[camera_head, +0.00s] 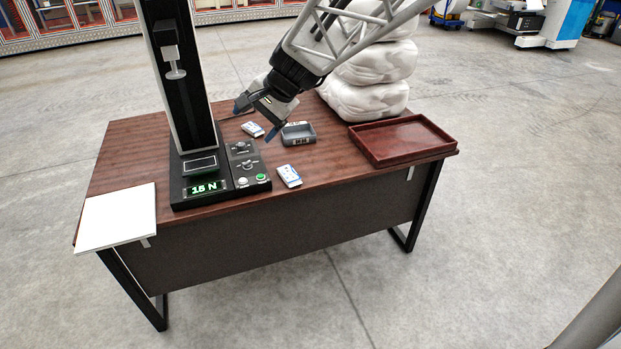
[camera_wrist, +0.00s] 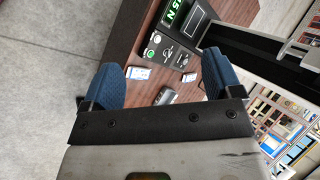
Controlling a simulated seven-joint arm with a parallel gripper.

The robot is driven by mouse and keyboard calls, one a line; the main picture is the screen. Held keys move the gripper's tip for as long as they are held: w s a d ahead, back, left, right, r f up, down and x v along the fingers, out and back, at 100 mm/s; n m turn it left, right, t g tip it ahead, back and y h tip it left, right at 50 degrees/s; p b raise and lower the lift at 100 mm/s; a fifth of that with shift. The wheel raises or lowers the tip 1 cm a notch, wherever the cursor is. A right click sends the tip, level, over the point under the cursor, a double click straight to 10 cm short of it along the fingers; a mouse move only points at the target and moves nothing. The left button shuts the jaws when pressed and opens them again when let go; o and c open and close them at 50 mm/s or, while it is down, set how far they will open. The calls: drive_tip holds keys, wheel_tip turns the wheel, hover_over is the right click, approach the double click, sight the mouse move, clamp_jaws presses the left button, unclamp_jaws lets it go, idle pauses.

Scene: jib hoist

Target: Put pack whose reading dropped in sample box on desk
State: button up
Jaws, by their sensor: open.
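Two small white packs with blue print lie flat on the brown desk (camera_head: 330,150). The front pack (camera_head: 289,176) is right of the control panel, and the back pack (camera_head: 252,129) is behind the panel. A small grey open box (camera_head: 298,133) with a label stands right of the back pack. My gripper (camera_head: 255,119) is open and empty above the back pack, apart from it. In the wrist view the blue fingers are wide apart, with the front pack (camera_wrist: 137,73) and the grey box (camera_wrist: 165,96) between them; the back pack (camera_wrist: 188,76) shows near the right finger.
A dark red tray (camera_head: 405,138) is at the desk's right, stacked white sacks (camera_head: 370,65) behind. A white board (camera_head: 118,218) lies front left.

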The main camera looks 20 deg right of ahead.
drive_tip(key=s+d+f+n+h, duration=0.1)
drive_tip(key=s+d+n+h, duration=0.2)
drive_tip(key=s, duration=1.1)
drive_tip(key=s+d+f+n+g+h, duration=0.1)
drive_tip(key=s+n, duration=0.4)
drive_tip(key=s, duration=1)
drive_tip(key=shift+s+d+f+h, duration=0.25)
drive_tip(key=shift+d+f+h, duration=0.2)
drive_tip(key=shift+d+h, duration=0.75)
drive_tip(key=shift+o, duration=0.4)
drive_tip(key=shift+w, duration=0.1)
